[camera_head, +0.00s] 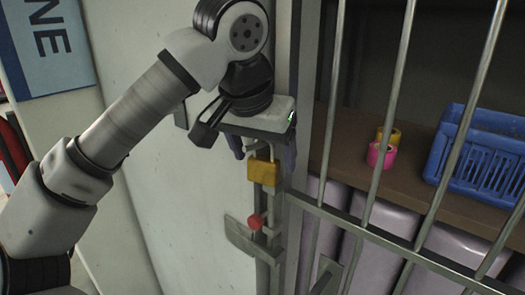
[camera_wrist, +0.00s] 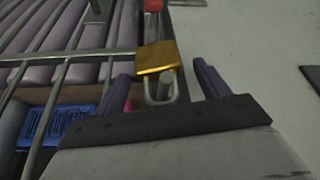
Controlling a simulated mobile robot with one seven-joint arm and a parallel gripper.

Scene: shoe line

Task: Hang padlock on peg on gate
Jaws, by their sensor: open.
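The padlock (camera_head: 262,171) has a gold body and a grey shackle. It hangs shackle-up at the gate's latch post, below my gripper (camera_head: 263,148). In the wrist view the padlock (camera_wrist: 157,57) shows its shackle toward my gripper (camera_wrist: 160,72). A short grey peg (camera_wrist: 165,88) appears inside the shackle loop. My gripper is open, with one dark finger on each side of the padlock and a visible gap to both. The barred gate (camera_head: 345,215) stands to the right of the post. How far the peg reaches through the shackle is hard to tell.
A red knob (camera_head: 255,222) sits on the latch below the padlock. Behind the bars, a shelf (camera_head: 350,150) holds a blue basket (camera_head: 475,150) and pink and yellow rolls (camera_head: 383,155). A pale wall panel (camera_head: 170,190) stands left of the post.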

